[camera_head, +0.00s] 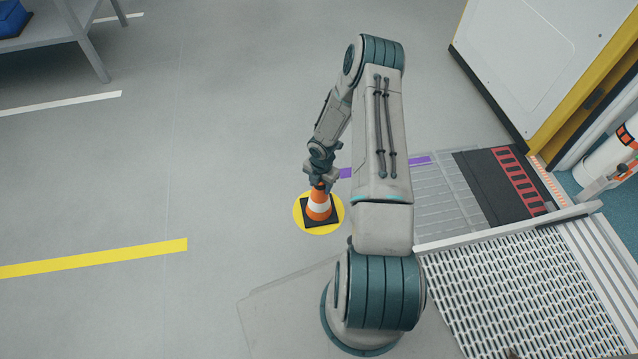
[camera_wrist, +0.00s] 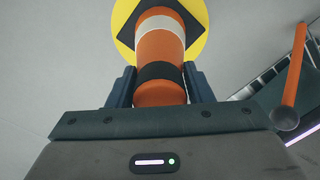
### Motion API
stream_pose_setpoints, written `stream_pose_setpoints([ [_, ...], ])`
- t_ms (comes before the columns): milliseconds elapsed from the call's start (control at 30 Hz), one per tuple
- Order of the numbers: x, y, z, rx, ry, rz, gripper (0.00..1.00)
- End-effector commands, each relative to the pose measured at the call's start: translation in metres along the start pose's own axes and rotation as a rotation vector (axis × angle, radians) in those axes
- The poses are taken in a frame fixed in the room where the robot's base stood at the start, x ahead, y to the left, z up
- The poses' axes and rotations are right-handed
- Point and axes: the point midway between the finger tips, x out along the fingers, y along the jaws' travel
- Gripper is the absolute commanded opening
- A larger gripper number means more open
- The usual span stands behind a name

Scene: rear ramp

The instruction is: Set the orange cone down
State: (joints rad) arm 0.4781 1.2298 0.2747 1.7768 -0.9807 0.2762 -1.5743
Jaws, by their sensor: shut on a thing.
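The orange cone (camera_head: 318,207) has a white band and a square black base. It stands upright over a round yellow floor marker (camera_head: 299,213) in the head view. I cannot tell whether its base touches the floor. My gripper (camera_head: 319,183) is at the cone's top from above. In the wrist view the cone (camera_wrist: 160,50) runs away from between the two dark fingers (camera_wrist: 158,88), which are shut on its upper part around a black band. The black base shows over the yellow disc (camera_wrist: 124,20), partly hidden by the cone.
A ramp with a metal grating (camera_head: 520,290) and a black mat with red marks (camera_head: 500,185) lies to the right. A white and yellow vehicle side (camera_head: 540,60) stands behind it. A grey table (camera_head: 60,30) is at the upper left. The floor left of the cone is clear.

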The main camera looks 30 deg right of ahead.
Motion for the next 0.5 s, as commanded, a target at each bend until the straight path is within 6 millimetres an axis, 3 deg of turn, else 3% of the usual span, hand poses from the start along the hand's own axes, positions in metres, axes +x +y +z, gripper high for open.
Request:
stream_pose_setpoints([
  [33, 0.001, 0.0, 0.0, 0.0, 0.0, 0.0, 0.55],
  [100, 0.001, 0.0, 0.0, 0.0, 0.0, 0.0, 0.68],
  [367, 0.0, 0.0, 0.0, 0.0, 0.0, 0.0, 0.68],
  [500, -0.012, 0.0, 0.0, 0.0, -0.001, 0.001, 0.68],
])
